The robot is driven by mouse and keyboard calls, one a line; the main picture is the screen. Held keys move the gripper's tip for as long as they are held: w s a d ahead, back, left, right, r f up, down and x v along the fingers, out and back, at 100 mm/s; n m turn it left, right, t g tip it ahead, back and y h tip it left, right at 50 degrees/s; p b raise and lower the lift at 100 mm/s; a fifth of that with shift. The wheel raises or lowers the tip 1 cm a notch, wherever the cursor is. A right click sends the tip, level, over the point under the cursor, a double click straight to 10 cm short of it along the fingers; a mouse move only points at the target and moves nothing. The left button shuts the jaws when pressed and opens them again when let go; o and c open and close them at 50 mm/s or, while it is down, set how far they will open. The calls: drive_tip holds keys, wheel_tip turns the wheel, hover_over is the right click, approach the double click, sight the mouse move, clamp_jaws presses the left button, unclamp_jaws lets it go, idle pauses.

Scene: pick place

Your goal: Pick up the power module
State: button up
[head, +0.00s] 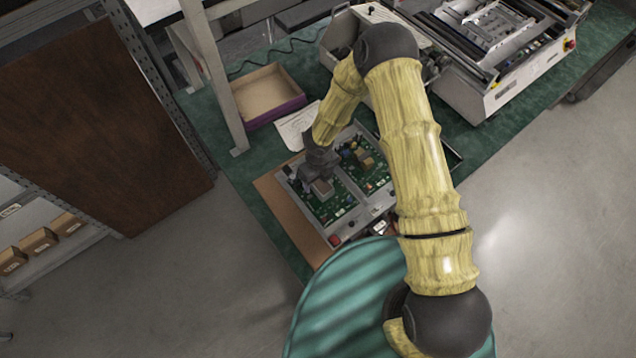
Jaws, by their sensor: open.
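My gripper (320,168) is a small dark shape at the end of my yellow arm, low over the left green circuit board (315,207) of an open metal case. It is open. A small pale grey block (323,187), which looks like the power module, sits on that board right at the fingertips. The gripper partly covers it from above. I cannot tell whether the fingers straddle the block or touch it.
A second board (367,180) with brown and dark parts fills the case's right half. An open cardboard box (268,94) and a white paper (297,124) lie behind. A large machine (490,50) stands at the back right. Green bench top (250,172) is free left of the case.

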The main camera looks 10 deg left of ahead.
drive_tip(key=shift+f, duration=0.9)
clamp_jaws()
